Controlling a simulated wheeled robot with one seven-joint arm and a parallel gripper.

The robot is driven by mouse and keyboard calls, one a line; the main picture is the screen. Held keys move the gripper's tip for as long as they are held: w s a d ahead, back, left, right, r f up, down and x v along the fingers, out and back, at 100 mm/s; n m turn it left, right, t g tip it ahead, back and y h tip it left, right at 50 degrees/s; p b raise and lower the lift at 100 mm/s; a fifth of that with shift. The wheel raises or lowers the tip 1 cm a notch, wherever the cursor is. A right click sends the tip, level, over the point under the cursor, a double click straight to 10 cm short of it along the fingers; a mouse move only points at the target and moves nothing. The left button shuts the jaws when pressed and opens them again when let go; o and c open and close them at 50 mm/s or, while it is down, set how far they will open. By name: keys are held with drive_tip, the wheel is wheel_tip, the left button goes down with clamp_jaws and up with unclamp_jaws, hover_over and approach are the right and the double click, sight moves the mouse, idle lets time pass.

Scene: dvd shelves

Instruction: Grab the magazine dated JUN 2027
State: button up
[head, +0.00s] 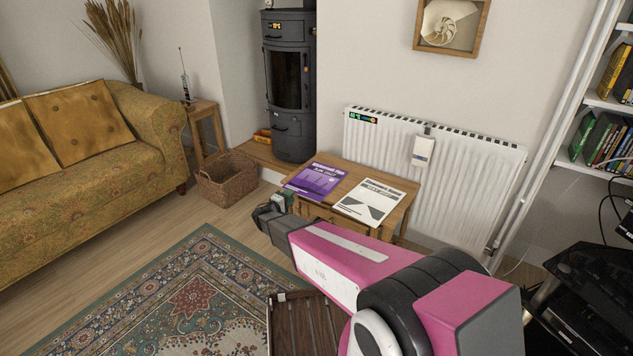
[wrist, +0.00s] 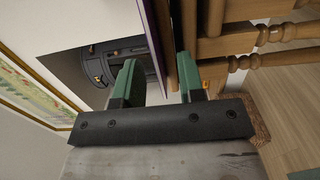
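A purple magazine (head: 316,181) lies flat on a small wooden table (head: 397,213), at its left side. A white magazine with dark grey shapes (head: 371,203) lies to its right. The dates on both are too small to read. My gripper (head: 277,202) is at the table's left front corner, beside the purple magazine's near edge. In the wrist view, my gripper (wrist: 158,75) is open, its green fingers apart. The thin purple magazine (wrist: 153,35) shows edge-on between the finger lines, next to the wooden table edge (wrist: 176,25). I cannot tell whether either finger touches it.
A wicker basket (head: 227,179) stands on the floor left of the table. A black stove (head: 290,85) and a white radiator (head: 460,180) stand behind. A sofa (head: 75,170) is at left, with a patterned rug (head: 190,300) in front. Dark shelving (head: 600,290) is at right.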

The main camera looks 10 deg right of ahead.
sight(300, 189)
drive_tip(key=shift+s+r+x, duration=0.1)
drive_tip(key=shift+x, duration=1.45)
drive_tip(key=shift+s+r+x, duration=0.1)
drive_tip(key=shift+x, duration=1.45)
drive_tip(key=shift+d, duration=0.45)
clamp_jaws()
